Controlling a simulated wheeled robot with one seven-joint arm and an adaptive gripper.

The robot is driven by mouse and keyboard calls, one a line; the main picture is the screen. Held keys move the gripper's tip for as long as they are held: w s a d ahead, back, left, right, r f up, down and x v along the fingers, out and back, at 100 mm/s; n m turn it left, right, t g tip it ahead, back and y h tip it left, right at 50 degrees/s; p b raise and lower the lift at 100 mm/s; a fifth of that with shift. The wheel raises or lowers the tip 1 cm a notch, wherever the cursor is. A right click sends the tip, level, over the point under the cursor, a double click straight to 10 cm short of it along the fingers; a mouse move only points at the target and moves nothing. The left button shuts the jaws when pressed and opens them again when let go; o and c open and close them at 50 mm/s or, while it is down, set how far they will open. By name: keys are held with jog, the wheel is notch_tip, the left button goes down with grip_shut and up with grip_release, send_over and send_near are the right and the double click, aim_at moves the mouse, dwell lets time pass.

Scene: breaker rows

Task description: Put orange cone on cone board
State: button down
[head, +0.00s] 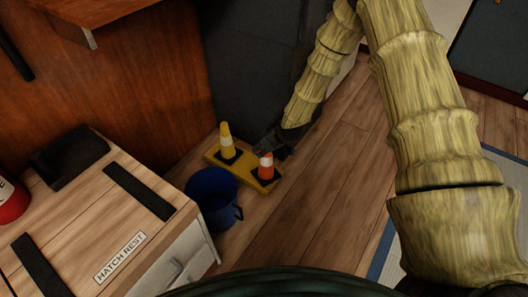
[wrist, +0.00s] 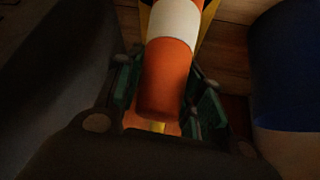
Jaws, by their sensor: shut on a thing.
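The orange cone (head: 266,168), with a white band, appears upright at the right end of the yellow cone board (head: 212,155) in the head view. I cannot tell whether its base touches the board. A yellow cone (head: 226,140) stands at the board's left end. My gripper (head: 272,147) reaches down behind the orange cone. In the wrist view the orange cone (wrist: 168,75) lies between the green finger pads of my gripper (wrist: 165,95), which is shut on it. Its base is hidden in the head view's shadow.
A blue bucket (head: 212,190) stands just in front of the board and shows at the right in the wrist view (wrist: 288,65). A wooden-topped cabinet (head: 85,215) is at the left. A dark panel (head: 250,65) stands behind. Wood floor (head: 325,200) is clear to the right.

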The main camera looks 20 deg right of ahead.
jog(key=shift+f, duration=0.35)
jog(key=c, duration=0.9)
grip_release()
